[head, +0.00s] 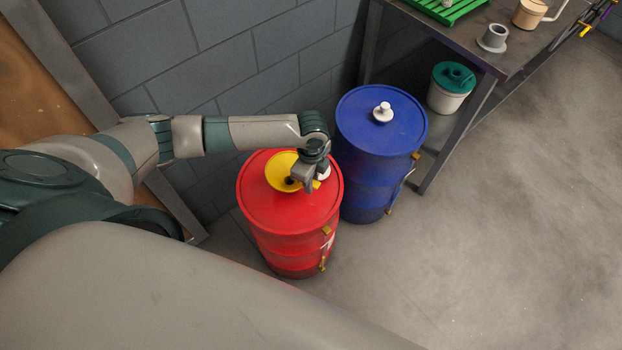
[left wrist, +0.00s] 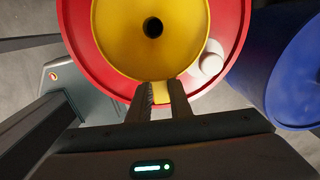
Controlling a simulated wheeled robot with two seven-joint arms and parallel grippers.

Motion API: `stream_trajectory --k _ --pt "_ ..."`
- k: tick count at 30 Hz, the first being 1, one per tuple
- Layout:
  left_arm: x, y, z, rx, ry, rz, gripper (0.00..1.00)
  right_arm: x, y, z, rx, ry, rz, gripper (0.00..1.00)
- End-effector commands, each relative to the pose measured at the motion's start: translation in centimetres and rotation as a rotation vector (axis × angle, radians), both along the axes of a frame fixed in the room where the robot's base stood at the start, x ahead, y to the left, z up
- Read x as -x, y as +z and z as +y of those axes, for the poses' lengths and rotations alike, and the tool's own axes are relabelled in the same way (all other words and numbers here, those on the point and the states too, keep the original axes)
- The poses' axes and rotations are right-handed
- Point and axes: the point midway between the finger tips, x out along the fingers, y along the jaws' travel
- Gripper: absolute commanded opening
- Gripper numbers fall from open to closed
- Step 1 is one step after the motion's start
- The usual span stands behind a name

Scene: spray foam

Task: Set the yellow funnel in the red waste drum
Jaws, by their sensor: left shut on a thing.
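The red waste drum (head: 263,215) stands on the floor by the grey block wall, and its red lid also shows in the left wrist view (left wrist: 80,24). The yellow funnel (head: 273,172) is over the drum's lid. In the left wrist view the funnel (left wrist: 120,38) shows its round bowl from above with a dark hole in the middle. My left gripper (head: 305,184) is shut on the funnel's tab at the rim. I cannot tell whether the funnel's spout is in the drum's opening, as the bowl hides it. My right gripper is not in view.
A blue drum (head: 375,150) with a white cap (head: 382,112) stands close to the right. A white cap (left wrist: 212,58) sits on the red lid beside the funnel. A workbench (head: 480,42) and a green-lidded bucket (head: 449,88) are further right. The floor at right is clear.

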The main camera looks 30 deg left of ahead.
Motion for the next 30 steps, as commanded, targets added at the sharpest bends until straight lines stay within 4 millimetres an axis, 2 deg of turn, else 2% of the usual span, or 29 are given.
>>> stream_trajectory --k 12,13,15,30 --pt "0.03 -0.92 -0.03 0.000 0.000 0.001 0.00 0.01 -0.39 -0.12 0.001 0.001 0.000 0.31" --pt "0.02 -0.84 -0.02 0.000 0.000 0.000 0.25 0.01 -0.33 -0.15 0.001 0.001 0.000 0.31" --pt "0.02 -0.83 -0.02 0.000 0.000 0.000 0.40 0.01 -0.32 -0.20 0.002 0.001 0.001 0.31" --pt "0.05 -0.79 -0.40 0.001 -0.001 0.001 0.40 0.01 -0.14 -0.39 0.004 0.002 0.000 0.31"
